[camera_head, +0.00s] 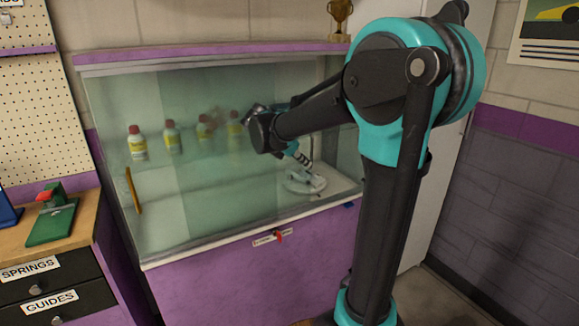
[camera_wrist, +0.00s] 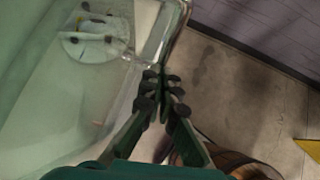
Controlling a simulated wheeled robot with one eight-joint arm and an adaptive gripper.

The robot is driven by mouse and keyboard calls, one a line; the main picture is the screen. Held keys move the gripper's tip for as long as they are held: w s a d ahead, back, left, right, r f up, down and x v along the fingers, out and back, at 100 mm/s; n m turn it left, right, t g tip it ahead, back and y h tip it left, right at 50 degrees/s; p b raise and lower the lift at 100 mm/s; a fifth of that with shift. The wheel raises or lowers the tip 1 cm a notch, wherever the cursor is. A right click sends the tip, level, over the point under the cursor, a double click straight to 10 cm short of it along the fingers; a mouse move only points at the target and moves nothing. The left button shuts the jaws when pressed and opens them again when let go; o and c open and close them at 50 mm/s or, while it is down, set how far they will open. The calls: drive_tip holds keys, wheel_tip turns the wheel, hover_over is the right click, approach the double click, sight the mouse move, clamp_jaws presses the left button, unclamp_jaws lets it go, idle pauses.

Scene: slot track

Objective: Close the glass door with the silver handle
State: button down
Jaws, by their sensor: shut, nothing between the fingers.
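The display case has a glass front (camera_head: 215,185). A darker band on its left half looks like overlapping panes. A yellow upright handle (camera_head: 134,190) is near its left end. I cannot make out a silver handle; my arm covers part of the glass front. My gripper's fingers are not clear in the head view, where my arm reaches across the case. In the wrist view my gripper (camera_wrist: 163,82) is shut and empty, its fingertips close to a pale glass edge (camera_wrist: 155,50). I cannot tell whether they touch it.
Inside the case are several red-capped bottles (camera_head: 171,137) and a round white stand (camera_head: 304,182). A drawer bench (camera_head: 50,262) stands at left and a gold trophy (camera_head: 340,18) on top of the case. Open floor (camera_wrist: 245,95) lies right of the fingers.

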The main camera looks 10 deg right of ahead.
drive_tip(key=w+d, duration=0.4)
drive_tip(key=d, duration=0.9)
drive_tip(key=w+d, duration=0.4)
drive_tip(key=d, duration=1)
drive_tip(key=shift+w, duration=0.4)
drive_tip(key=shift+d+r, duration=0.1)
drive_tip(key=shift+d, duration=0.05)
